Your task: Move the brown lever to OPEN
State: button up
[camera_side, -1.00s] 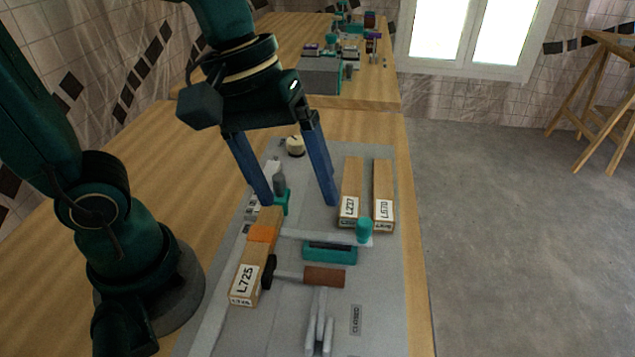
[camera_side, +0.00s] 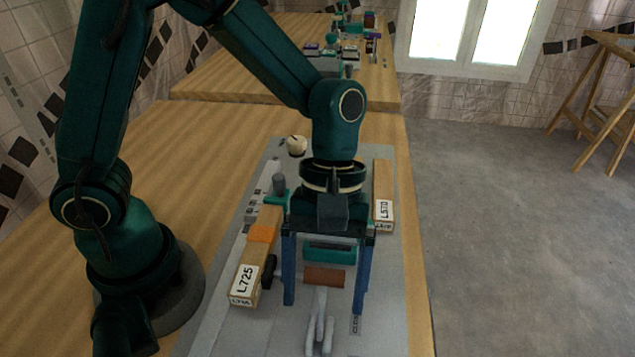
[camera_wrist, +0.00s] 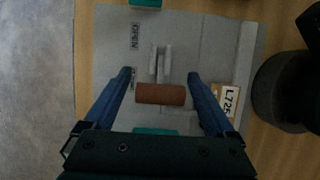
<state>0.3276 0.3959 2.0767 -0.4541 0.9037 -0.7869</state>
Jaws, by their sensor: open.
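The brown lever (camera_side: 324,277) is a short bar lying crosswise on the grey panel (camera_side: 275,320). It also shows in the wrist view (camera_wrist: 160,94). My gripper (camera_side: 325,304) is open and points down, with one blue finger on each side of the brown lever's ends. In the wrist view the gripper (camera_wrist: 160,75) spans the bar with a gap at both ends. The OPEN label (camera_wrist: 134,36) is toward the top of the wrist view. A second label (camera_side: 356,325), which read CLOSED earlier, is partly hidden by the right finger.
A pale forked bracket (camera_side: 320,325) stands just in front of the lever. A teal handle (camera_side: 330,251) is just behind it. The wooden block L725 (camera_side: 247,284) with a black knob (camera_side: 269,271) is close on the left. Block L570 (camera_side: 383,190) is behind right.

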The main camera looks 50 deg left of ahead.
aim_at(318, 334)
jog(key=shift+s+d+f, duration=0.1)
jog(key=shift+s+f, duration=0.05)
jog(key=shift+f, duration=0.4)
grip_shut()
jog(key=shift+r, duration=0.1)
jog(key=shift+s+d+r+t+y, duration=0.15)
jog(key=shift+s+d+t+y, duration=0.2)
jog(key=shift+t+y, duration=0.25)
jog(key=shift+s+d+r+t+y, duration=0.1)
jog(key=shift+s+d+t+y, duration=0.15)
jog(key=shift+t+y, duration=0.35)
jog(key=shift+s+d+t+y, duration=0.4)
jog(key=shift+d+t+y, duration=0.1)
jog(key=shift+t+y, duration=0.4)
jog(key=shift+s+d+f, duration=0.15)
jog(key=shift+s+d, duration=0.5)
jog(key=shift+a+f, duration=0.1)
jog(key=shift+a, duration=0.05)
